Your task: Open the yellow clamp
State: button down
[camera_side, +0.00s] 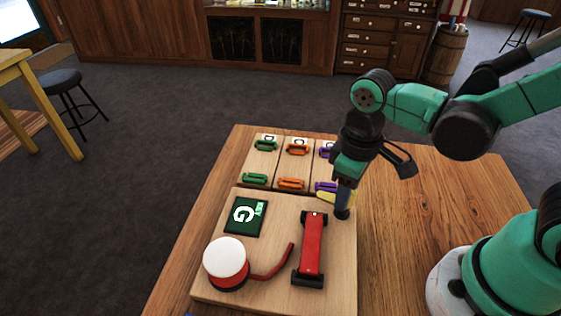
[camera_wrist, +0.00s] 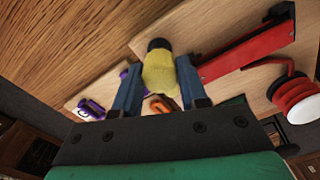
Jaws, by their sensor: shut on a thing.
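The yellow clamp shows in the side view as a small yellow part (camera_side: 325,197) at the upper right edge of the front wooden board, mostly hidden by my gripper. In the wrist view its rounded yellow part (camera_wrist: 158,72) sits between my blue fingers, with a dark round end (camera_wrist: 158,44) beyond it. My gripper (camera_side: 343,196) points down at the board's right edge and is shut on the yellow part; the fingers also show in the wrist view (camera_wrist: 160,80). I cannot tell whether the clamp itself is open or closed.
A red bar with black ends (camera_side: 312,246) lies just left of my gripper. A white-topped red cylinder (camera_side: 226,258) with a red lever and a green "G" panel (camera_side: 243,215) are farther left. Behind are green (camera_side: 257,180), orange (camera_side: 291,183) and purple pieces (camera_side: 325,186) on small boards.

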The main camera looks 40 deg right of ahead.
jog(key=m, duration=0.5)
jog(key=shift+m, duration=0.3)
dwell(0.4)
jog(key=shift+c, duration=2.4)
grip_release()
jog(key=shift+r, duration=2.8)
jog(key=w+d+r+n+t, duration=0.1)
jog(key=w+d+r+t, duration=0.1)
jog(key=d+t, duration=0.3)
jog(key=shift+w+d+r+t, duration=0.25)
jog(key=shift+w+d+t, duration=0.25)
jog(key=shift+t, duration=0.6)
